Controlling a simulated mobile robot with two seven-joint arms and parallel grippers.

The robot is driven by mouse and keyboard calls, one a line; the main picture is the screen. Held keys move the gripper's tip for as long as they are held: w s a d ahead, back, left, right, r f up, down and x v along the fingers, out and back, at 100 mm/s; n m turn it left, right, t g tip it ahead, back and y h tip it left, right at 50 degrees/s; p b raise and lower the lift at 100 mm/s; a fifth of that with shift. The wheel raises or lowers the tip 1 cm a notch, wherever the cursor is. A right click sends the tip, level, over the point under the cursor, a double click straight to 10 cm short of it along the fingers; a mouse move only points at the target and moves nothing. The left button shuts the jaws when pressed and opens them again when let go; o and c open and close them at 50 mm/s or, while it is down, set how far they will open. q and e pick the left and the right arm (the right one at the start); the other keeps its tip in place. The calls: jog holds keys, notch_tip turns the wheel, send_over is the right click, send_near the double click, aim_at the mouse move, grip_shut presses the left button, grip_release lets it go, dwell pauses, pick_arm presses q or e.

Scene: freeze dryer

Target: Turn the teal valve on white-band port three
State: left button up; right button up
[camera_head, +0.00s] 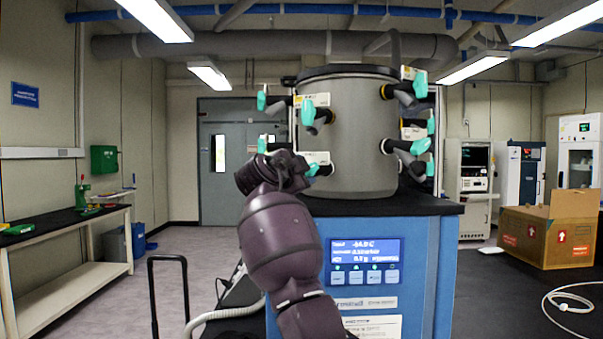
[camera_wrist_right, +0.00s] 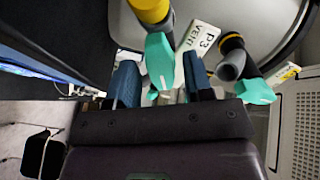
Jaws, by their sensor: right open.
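The grey drum (camera_head: 345,130) of the freeze dryer carries several dark ports with teal valves. In the head view my right gripper (camera_head: 288,168) is at the drum's lower left, beside a teal valve (camera_head: 313,169) under a white label; its fingers are mostly hidden. In the right wrist view the open gripper (camera_wrist_right: 161,80) has its two blue fingers on either side of a teal valve handle (camera_wrist_right: 160,62), which hangs from a yellow-banded port (camera_wrist_right: 150,9). Contact cannot be told. A white label (camera_wrist_right: 202,38) beside it reads P3 VENT. My left gripper is not in view.
Another teal valve (camera_wrist_right: 256,91) is close to the right of the fingers. Another teal valve (camera_head: 308,112) sits above the gripper on the drum. The blue cabinet (camera_head: 420,270) with its lit display (camera_head: 365,250) is below. A cardboard box (camera_head: 545,235) is at right.

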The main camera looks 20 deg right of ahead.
grip_shut()
